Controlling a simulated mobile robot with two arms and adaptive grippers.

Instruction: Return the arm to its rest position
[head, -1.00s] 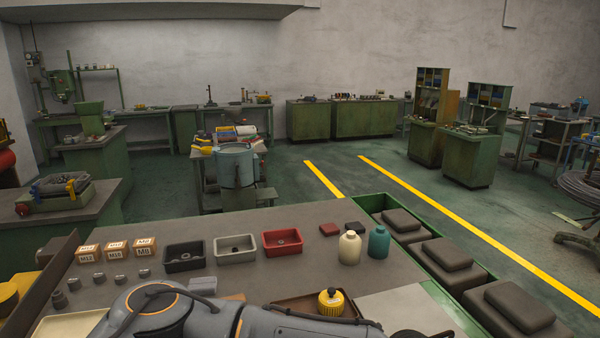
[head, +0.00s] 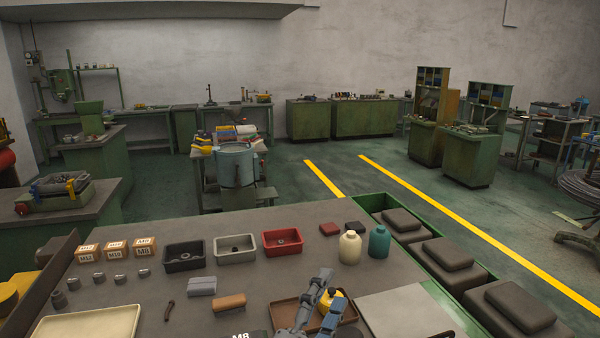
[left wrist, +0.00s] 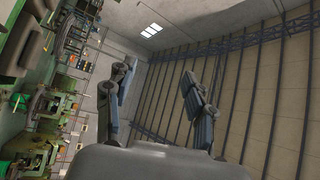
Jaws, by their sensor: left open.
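My left gripper (head: 332,284) stands at the front of the bench (head: 345,215) in the head view, its fingers pointing up. It overlaps the brown tray (head: 284,316) and partly hides the yellow and black container (head: 339,299) there. In the left wrist view the two fingers of the left gripper (left wrist: 158,72) are spread apart with nothing between them. Behind them are the ceiling and walls. My right gripper is in neither view.
Black (head: 184,264), grey (head: 220,257) and red (head: 268,252) bins stand mid-bench. Labelled boxes (head: 116,250) are at left. A cream bottle (head: 349,248) and a teal bottle (head: 379,242) stand at right. A brown block (head: 229,302) and a beige tray (head: 60,326) lie in front.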

